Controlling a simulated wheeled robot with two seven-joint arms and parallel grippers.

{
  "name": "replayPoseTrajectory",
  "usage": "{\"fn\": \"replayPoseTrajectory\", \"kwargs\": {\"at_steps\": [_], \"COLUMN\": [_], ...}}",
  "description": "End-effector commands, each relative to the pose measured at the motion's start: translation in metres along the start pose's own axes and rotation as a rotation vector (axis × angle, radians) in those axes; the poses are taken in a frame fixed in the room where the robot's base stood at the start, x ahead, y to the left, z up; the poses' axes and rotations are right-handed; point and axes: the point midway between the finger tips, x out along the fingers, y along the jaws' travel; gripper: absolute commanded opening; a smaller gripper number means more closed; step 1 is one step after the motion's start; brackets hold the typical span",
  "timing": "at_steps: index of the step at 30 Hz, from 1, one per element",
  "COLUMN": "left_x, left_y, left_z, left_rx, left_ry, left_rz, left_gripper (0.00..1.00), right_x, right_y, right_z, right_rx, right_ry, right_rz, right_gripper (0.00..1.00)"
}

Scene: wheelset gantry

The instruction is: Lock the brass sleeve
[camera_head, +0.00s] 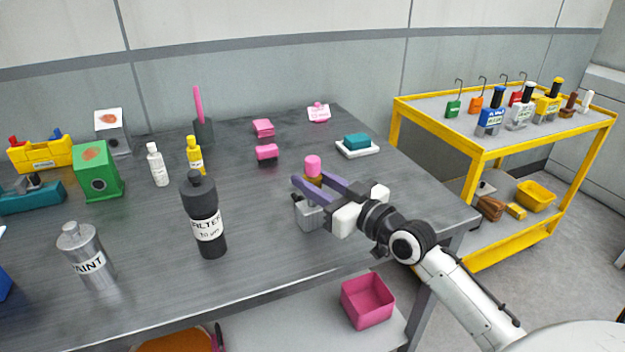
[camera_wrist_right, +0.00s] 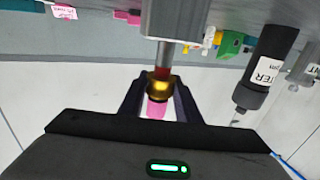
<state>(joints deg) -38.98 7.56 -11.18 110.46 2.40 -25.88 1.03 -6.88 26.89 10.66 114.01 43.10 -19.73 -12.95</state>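The brass sleeve (camera_wrist_right: 160,87) is a gold ring on a metal pin, with a red band (camera_wrist_right: 163,72) beside it and a pink knob (camera_wrist_right: 157,109) on its other side. In the head view the pink knob (camera_head: 313,165) stands upright above the brass sleeve (camera_head: 314,178), over a grey block (camera_head: 309,215). My right gripper (camera_head: 308,183) has its purple fingers on either side of the sleeve. In the right wrist view the fingers (camera_wrist_right: 160,85) appear to touch the brass from both sides. My left gripper is not in view.
A dark filter bottle (camera_head: 204,215) and a silver paint bottle (camera_head: 86,255) stand to the left. A white tray with a teal block (camera_head: 357,141) lies behind my right gripper. A yellow cart (camera_head: 480,150) stands right of the table. The tabletop between bottle and gripper is clear.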

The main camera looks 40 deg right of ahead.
Motion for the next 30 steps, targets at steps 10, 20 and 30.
{"fn": "replayPoseTrajectory", "kwargs": {"at_steps": [10,20,30], "left_x": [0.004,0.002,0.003], "left_y": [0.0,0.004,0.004], "left_z": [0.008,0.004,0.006], "left_rx": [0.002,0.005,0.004], "left_ry": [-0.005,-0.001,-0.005], "left_rz": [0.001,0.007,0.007], "left_gripper": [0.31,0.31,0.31], "right_x": [0.0,0.0,0.0], "right_y": [-0.001,-0.001,0.0], "right_z": [0.021,0.024,0.021], "right_rx": [0.001,0.003,0.001], "right_ry": [-0.004,-0.009,-0.002], "right_rz": [-0.001,-0.001,-0.001], "right_gripper": [0.0,0.38,0.49]}}
